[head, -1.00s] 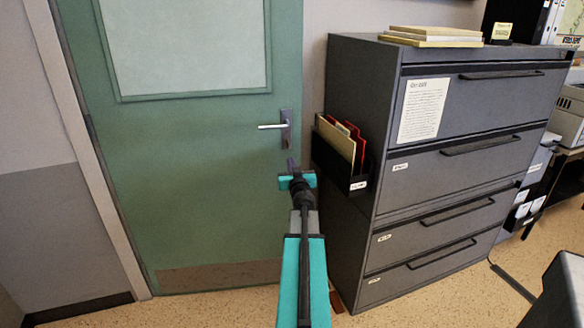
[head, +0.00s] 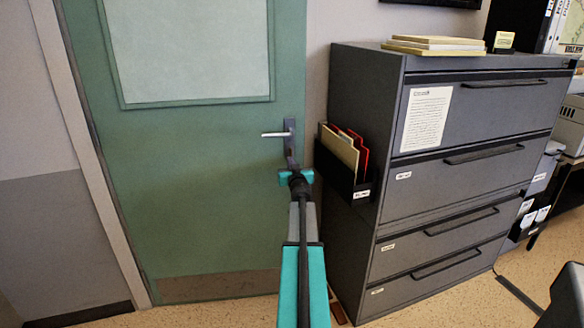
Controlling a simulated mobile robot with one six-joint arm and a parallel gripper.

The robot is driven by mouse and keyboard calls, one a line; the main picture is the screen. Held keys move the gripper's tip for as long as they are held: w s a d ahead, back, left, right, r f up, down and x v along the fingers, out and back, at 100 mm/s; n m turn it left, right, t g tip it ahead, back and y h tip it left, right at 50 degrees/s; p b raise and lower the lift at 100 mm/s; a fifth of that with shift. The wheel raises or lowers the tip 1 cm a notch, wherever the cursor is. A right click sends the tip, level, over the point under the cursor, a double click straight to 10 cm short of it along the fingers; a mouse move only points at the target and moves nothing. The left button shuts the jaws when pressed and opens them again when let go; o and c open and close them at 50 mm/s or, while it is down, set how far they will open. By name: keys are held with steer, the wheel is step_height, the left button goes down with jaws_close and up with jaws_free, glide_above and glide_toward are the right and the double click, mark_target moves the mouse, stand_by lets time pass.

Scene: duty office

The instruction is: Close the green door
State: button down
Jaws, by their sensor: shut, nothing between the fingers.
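The green door (head: 200,190) fills the left half of the head view, with a pale window panel and a kick plate at its bottom. Its handle (head: 276,135) is a silver lever on a dark plate near the right edge. I cannot tell whether the door is fully in its frame. My gripper (head: 296,175) is shut and empty, in front of the door's right edge just below the handle plate. From this view I cannot tell whether it touches the door.
A grey filing cabinet (head: 470,195) stands close to the right of the door and my arm. A black file holder (head: 343,172) with folders sticks out from its side. Books (head: 436,46) lie on top. Open speckled floor (head: 200,312) lies in front of the door.

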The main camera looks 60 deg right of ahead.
steer(key=shift+x, duration=1.4)
